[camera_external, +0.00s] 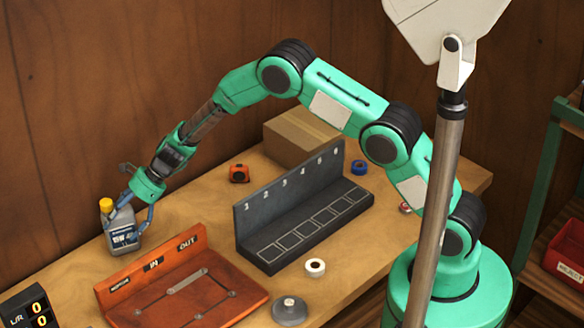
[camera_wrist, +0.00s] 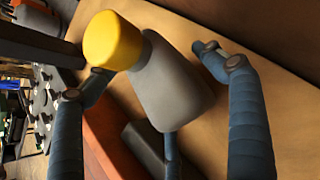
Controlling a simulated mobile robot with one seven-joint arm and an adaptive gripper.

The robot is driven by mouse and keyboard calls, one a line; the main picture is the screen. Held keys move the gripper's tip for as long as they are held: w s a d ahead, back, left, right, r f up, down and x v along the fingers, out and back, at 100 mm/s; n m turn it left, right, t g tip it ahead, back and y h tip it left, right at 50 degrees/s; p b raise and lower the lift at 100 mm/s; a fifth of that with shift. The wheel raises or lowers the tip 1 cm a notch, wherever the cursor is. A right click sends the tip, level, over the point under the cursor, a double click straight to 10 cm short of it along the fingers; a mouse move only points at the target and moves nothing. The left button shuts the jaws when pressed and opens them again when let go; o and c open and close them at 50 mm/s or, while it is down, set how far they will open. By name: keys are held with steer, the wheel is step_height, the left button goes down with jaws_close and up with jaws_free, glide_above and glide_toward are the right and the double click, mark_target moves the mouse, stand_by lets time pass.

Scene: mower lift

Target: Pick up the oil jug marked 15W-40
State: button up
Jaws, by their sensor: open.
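The oil jug (camera_external: 122,236) is grey with a yellow cap and a dark label that appears to read 15W-40. It stands upright on the left end of the workbench in the external view. My gripper (camera_external: 132,208) is at the jug, with blue fingers reaching down around its upper part. In the wrist view the grey jug body (camera_wrist: 172,85) and its yellow cap (camera_wrist: 112,42) lie between the spread fingers of my gripper (camera_wrist: 155,75). A gap shows between the right finger and the jug. Whether the left finger touches it is unclear.
An orange tray (camera_external: 232,291) marked IN and OUT stands close in front of the jug. A dark numbered rack (camera_external: 262,253), a cardboard box (camera_external: 290,132), an orange tape measure (camera_external: 239,173) and a white tape roll (camera_external: 315,267) are further right. A wooden wall (camera_external: 60,130) rises behind the bench.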

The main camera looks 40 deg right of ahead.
mark_target(108, 204)
stand_by(0.4)
steer(key=c, duration=1.9)
steer(key=shift+w+r, duration=0.1)
steer(key=shift+r, duration=0.05)
steer(key=shift+c, duration=0.7)
steer(key=shift+r+p, duration=0.35)
steer(key=shift+r, duration=4.7)
